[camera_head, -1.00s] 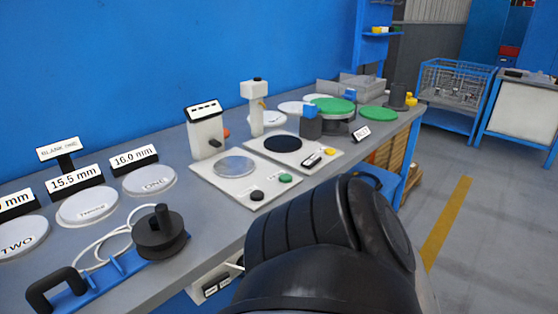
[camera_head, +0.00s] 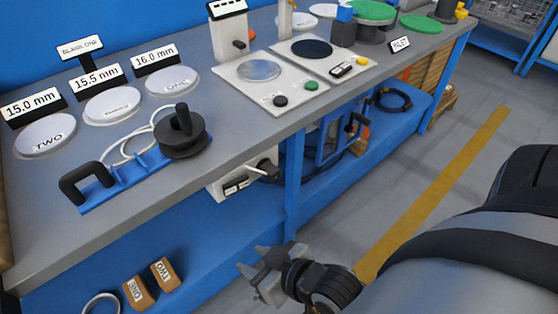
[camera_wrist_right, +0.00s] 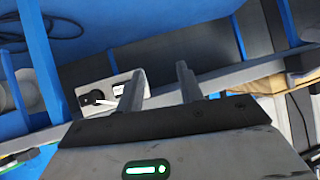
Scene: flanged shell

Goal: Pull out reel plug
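The reel (camera_head: 180,132) is a black drum with a crank knob, on a blue base with a black handle on the bench. A white cable (camera_head: 125,140) loops behind it. Below the bench edge is a white socket box (camera_head: 232,184). A black plug (camera_head: 266,170) sits at its right end; it also shows as a dark shape with a white lead in the right wrist view (camera_wrist_right: 92,98). My right gripper (camera_head: 252,278) is below and in front of the box, apart from it. Its fingers (camera_wrist_right: 160,72) are spread and empty. My left gripper is out of view.
The bench (camera_head: 235,118) carries round labelled discs, size signs and a plate with buttons (camera_head: 270,82). A blue leg (camera_head: 292,170) stands right of the box. The lower shelf (camera_head: 215,245) holds wooden blocks (camera_head: 138,292).

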